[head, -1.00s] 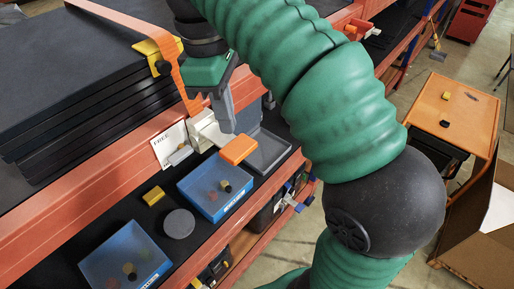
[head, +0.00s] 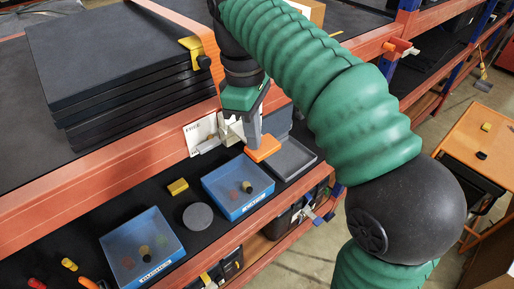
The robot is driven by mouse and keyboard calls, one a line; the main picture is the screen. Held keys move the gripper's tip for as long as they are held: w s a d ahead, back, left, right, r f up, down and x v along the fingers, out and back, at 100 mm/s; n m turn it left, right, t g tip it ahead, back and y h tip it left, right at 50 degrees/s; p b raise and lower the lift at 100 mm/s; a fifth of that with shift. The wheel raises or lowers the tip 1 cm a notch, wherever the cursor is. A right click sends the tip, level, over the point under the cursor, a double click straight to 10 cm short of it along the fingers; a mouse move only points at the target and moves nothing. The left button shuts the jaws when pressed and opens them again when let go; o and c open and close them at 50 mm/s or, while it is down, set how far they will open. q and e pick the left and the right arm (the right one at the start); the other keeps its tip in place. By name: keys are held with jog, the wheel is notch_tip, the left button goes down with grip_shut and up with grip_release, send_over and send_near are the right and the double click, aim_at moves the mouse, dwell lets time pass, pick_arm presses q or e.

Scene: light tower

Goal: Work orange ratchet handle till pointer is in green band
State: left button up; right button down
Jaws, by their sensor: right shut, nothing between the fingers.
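The orange ratchet handle (head: 264,149) sticks out toward the lower right from the pale ratchet body (head: 231,131) on the orange shelf beam. My right gripper (head: 254,143) is shut and empty, its grey fingertips pointing down at the inner end of the handle. It overlaps the handle in the picture; I cannot tell if they touch. A white plate (head: 201,134) marked with small lettering sits left of the ratchet. The pointer and the green band cannot be made out at this size. My left gripper is not in view.
Below are two blue trays (head: 231,211), a grey tray (head: 300,160), a round grey disc (head: 197,216) and a yellow block (head: 177,187).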

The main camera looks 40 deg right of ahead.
aim_at(244, 140)
jog(key=f, duration=0.1)
jog(key=d+f+b, duration=0.2)
jog(key=f, duration=0.1)
jog(key=shift+d, duration=0.15)
jog(key=shift+r, duration=0.15)
jog(key=a+p, duration=0.1)
jog(key=w+a+r+p, duration=0.1)
jog(key=p, duration=0.1)
jog(key=shift+w+a+r, duration=0.15)
jog(key=shift+w+r, duration=0.1)
jog(key=shift+w, duration=0.05)
jog(key=shift+w+f, duration=0.15)
jog(key=shift+f, duration=0.05)
jog(key=shift+w+r+b, duration=0.1)
jog(key=shift+r+b, duration=0.05)
jog(key=shift+b, duration=0.15)
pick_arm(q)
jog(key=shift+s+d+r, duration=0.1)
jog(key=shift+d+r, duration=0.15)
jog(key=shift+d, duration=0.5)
pick_arm(e)
jog(key=shift+a+r, duration=0.15)
jog(key=shift+r, duration=3.45)
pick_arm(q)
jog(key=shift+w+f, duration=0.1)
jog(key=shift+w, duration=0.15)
pick_arm(e)
jog(key=shift+w+f, duration=0.1)
jog(key=shift+w, duration=0.25)
